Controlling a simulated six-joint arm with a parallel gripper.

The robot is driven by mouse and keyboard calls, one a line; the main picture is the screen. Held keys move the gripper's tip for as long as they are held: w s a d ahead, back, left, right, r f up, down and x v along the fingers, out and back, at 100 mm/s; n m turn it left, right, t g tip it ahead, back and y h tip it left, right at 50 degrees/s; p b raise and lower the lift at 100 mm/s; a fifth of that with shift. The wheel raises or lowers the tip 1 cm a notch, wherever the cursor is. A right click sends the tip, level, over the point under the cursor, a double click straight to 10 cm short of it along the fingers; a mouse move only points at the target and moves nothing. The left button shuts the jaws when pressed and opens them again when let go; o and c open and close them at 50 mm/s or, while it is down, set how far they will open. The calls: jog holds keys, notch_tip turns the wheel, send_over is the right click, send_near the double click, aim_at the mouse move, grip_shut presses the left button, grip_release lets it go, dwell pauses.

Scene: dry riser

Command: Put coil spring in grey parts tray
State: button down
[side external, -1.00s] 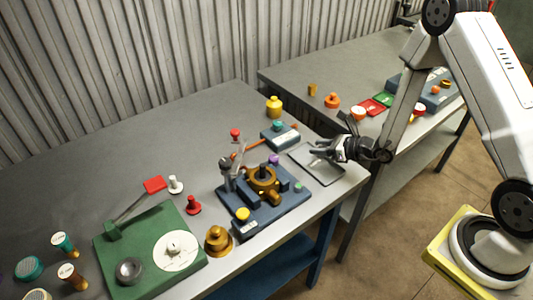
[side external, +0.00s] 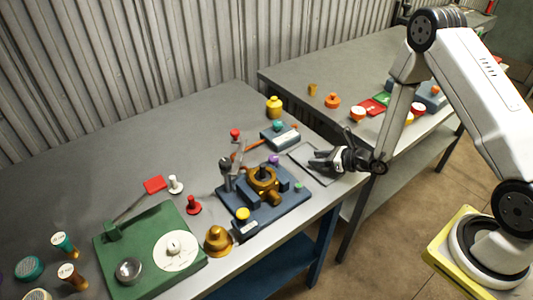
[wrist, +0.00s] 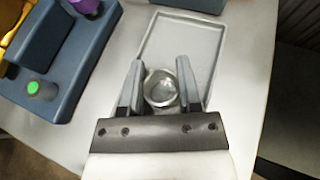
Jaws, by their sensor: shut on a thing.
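The coil spring (wrist: 160,90) is a silvery ring-like piece in the wrist view. My gripper (wrist: 160,62) is shut on it, with a dark finger on either side. The grey parts tray (wrist: 180,35) is a shallow, flat rectangle with a raised rim, and the spring shows over its near part. In the side view my gripper (side external: 318,160) is low over the tray (side external: 301,158), at the right end of the near bench. The spring is hard to make out there. I cannot tell whether it touches the tray floor.
A blue fixture (side external: 285,208) with a brass valve body (side external: 262,180) stands left of the tray. A blue-grey block (side external: 280,136) lies behind it. A green base (side external: 150,250) is further left. The bench edge is close on the tray's right.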

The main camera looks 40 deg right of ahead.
jog(key=shift+f, duration=0.1)
jog(key=shift+c, duration=1.4)
grip_release()
jog(key=shift+s+d+r, duration=0.1)
jog(key=shift+s+r, duration=0.1)
jog(key=v, duration=1.1)
jog(key=shift+s+d+r, duration=0.1)
jog(key=shift+s, duration=0.1)
